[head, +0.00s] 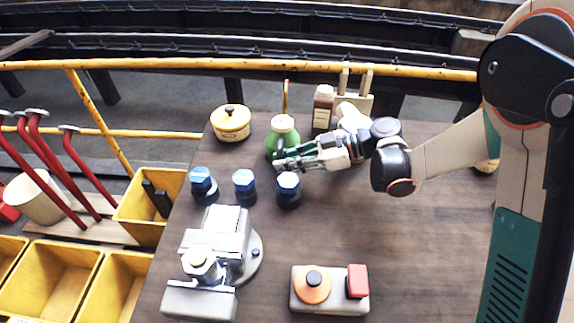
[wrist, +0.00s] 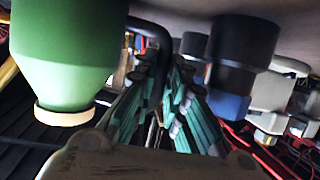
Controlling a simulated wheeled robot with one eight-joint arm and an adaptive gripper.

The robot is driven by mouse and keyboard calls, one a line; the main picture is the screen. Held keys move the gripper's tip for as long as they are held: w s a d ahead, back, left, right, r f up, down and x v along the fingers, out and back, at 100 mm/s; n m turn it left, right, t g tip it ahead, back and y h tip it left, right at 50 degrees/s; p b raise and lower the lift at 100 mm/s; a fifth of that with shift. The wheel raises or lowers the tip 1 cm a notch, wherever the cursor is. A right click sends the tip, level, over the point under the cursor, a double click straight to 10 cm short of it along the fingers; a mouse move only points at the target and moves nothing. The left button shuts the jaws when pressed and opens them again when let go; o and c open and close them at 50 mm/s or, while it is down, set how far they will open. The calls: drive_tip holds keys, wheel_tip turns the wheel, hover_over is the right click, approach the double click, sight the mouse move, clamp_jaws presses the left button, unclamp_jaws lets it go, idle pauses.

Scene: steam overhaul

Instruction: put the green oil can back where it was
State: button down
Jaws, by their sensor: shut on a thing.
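The green oil can (head: 283,142) stands upright near the back of the wooden table, with a pale cap on top and a thin yellow-brown spout or post showing behind it. My gripper (head: 283,164) reaches in from the right at the can's front. In the wrist view, which looks upside down, the green can (wrist: 65,45) fills the upper left. A dark curved handle (wrist: 150,27) runs from its side to between the fingers of my gripper (wrist: 165,75), which is shut on it. I cannot tell whether the can's base touches the table.
Several blue-topped dark bolts (head: 245,186) stand just in front of the can. A grey vise-like machine (head: 215,250) and a button box (head: 329,290) are nearer. The table's right middle is clear.

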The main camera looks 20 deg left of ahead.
drive_tip(key=c, duration=1.6)
unclamp_jaws()
drive_tip(key=shift+f, duration=0.15)
drive_tip(key=shift+c, duration=0.2)
drive_tip(key=shift+d+r, duration=0.1)
drive_tip(key=shift+r, duration=0.15)
drive_tip(key=p+v, duration=0.4)
drive_tip(key=v, duration=0.7)
drive_tip(key=shift+d, duration=0.4)
drive_tip(key=shift+w, duration=0.15)
